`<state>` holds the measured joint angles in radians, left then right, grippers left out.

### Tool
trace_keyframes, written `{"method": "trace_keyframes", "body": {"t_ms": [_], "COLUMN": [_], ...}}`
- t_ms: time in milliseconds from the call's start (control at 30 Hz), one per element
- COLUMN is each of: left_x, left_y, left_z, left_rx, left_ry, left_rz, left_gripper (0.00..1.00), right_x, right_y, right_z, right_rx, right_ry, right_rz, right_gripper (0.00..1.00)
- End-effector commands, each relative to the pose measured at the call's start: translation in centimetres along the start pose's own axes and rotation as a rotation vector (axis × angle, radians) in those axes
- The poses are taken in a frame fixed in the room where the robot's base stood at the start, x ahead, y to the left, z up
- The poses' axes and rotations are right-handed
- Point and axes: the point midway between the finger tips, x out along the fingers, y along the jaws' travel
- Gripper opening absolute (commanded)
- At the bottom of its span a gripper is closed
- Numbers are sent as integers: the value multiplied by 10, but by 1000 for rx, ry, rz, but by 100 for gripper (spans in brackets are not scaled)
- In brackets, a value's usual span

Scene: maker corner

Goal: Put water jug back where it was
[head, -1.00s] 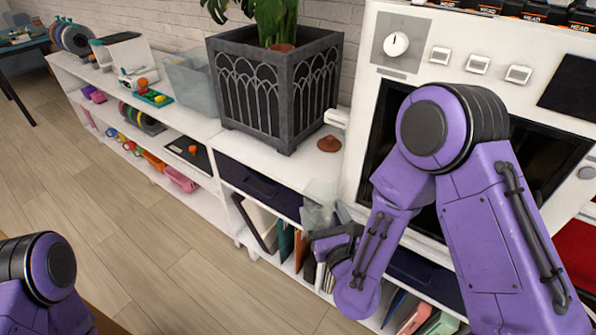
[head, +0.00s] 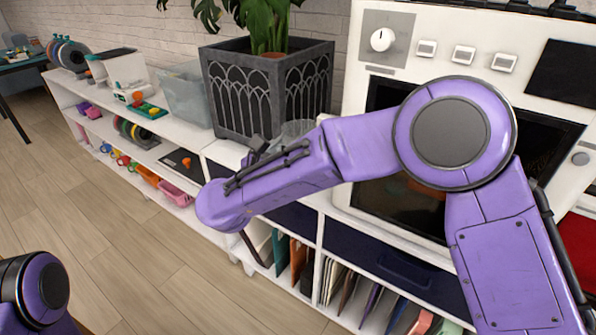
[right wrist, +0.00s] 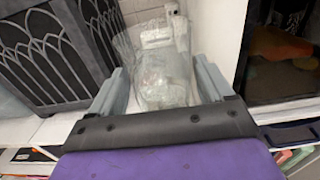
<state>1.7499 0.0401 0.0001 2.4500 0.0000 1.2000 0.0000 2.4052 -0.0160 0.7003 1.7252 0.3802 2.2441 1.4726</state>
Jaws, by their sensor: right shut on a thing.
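The water jug (right wrist: 162,75) is clear and see-through. In the right wrist view it sits between the two grey fingers of my right gripper (right wrist: 157,88), which is shut on it. In the head view only part of the jug (head: 297,129) shows above my purple right forearm, beside the planter and over the white shelf top. I cannot tell whether its base touches the shelf. In the head view my right gripper (head: 262,150) is mostly hidden behind the forearm. Part of my left arm shows at the lower left, but its gripper is out of view.
A dark planter (head: 262,98) with a leafy plant stands just left of the jug. A white oven-like unit (head: 352,80) with a dark window rises to the right. A clear bin (head: 187,95) stands left of the planter. Shelves below hold folders (head: 297,258).

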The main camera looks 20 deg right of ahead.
Motion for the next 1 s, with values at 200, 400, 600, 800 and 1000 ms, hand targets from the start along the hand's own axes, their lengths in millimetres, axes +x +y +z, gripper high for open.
{"method": "trace_keyframes", "body": {"t_ms": [200, 400, 600, 800, 1000], "left_x": [-11, -16, -17, -19, -19], "left_y": [-1, -1, -2, -2, -2], "left_z": [-5, -6, -7, -8, -8], "left_rx": [0, 0, 0, 0, 0], "left_ry": [0, 0, 0, 0, 0], "left_rz": [0, 0, 0, 0, 0], "left_gripper": [23, 23, 23, 23, 23], "right_x": [48, 78, 92, 94, 94], "right_y": [26, 44, 52, 54, 53], "right_z": [-22, -63, -82, -112, -115], "right_rx": [1, 0, 0, 0, 2], "right_ry": [1, -1, -1, -2, -3], "right_rz": [-3, 0, 0, 3, 3], "right_gripper": [39, 39, 39, 39, 39]}}
